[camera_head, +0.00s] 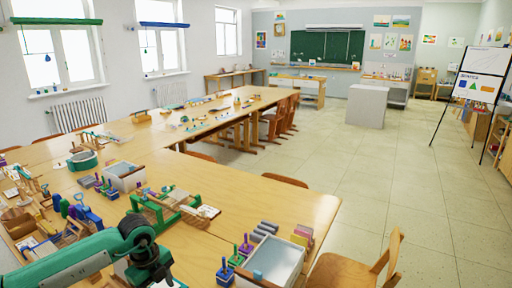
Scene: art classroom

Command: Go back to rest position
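My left arm (85,255) comes in from the lower left, green and grey. It reaches over the near end of the long wooden table (265,195). It bends at a dark joint and runs down out of the picture's bottom edge. My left gripper is not in view, so I cannot see whether it holds anything. My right arm and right gripper are not in view.
Near my arm stand a grey-white bin (275,262), a white box (123,177), a green frame (158,212) and small pegged toys. A wooden chair (360,265) is at the table's right. Tiled floor (400,200) is open further right, before an easel (477,90).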

